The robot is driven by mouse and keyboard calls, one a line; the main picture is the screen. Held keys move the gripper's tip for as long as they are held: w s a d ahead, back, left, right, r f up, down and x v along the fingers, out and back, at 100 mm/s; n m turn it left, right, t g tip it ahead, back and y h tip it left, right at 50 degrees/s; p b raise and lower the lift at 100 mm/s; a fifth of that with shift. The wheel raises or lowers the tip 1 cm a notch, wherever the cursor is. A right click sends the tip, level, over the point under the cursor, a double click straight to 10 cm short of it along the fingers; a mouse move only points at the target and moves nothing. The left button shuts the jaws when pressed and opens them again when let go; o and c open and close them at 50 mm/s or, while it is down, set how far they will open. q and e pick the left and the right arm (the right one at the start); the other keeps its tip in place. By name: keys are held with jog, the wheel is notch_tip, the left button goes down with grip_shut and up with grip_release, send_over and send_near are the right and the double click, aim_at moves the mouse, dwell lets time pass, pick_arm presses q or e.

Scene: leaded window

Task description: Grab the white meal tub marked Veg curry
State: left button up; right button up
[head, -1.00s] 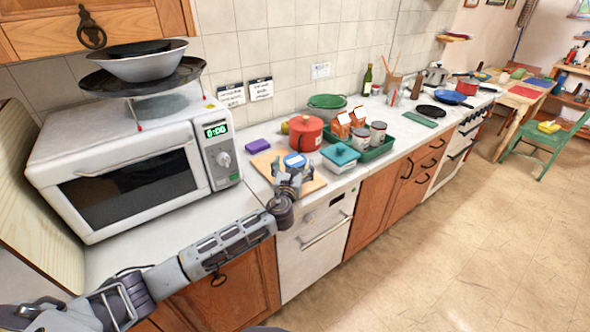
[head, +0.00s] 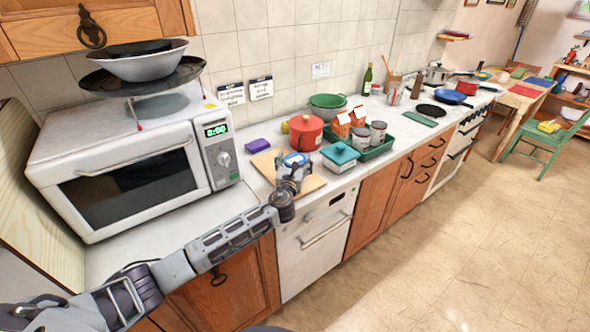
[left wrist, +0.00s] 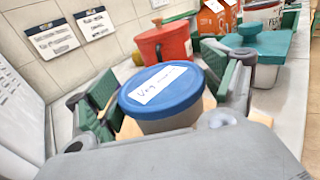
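The white tub with a blue lid (head: 296,159) stands upright on a wooden board on the counter. In the left wrist view its lid (left wrist: 160,88) carries a white label reading "Veg curry", partly blurred. My left gripper (head: 293,168) is at the tub's near side. In the left wrist view its green-padded fingers (left wrist: 165,84) stand apart, one on each side of the tub, with narrow gaps seeming to show. The tub's lower part is hidden behind the gripper. My right gripper is not in view.
A red pot (head: 306,132) stands just behind the tub. A teal-lidded container (head: 340,154) is close on the right, beside a green tray (head: 378,149) with cartons and cans. A microwave (head: 130,165) stands left. Bare counter lies in front of it.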

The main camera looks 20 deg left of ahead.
pick_arm(q)
jog(key=c, duration=0.7)
jog(key=shift+r, duration=0.1)
jog(key=shift+c, duration=0.4)
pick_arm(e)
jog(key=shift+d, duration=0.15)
pick_arm(q)
jog(key=shift+c, duration=0.2)
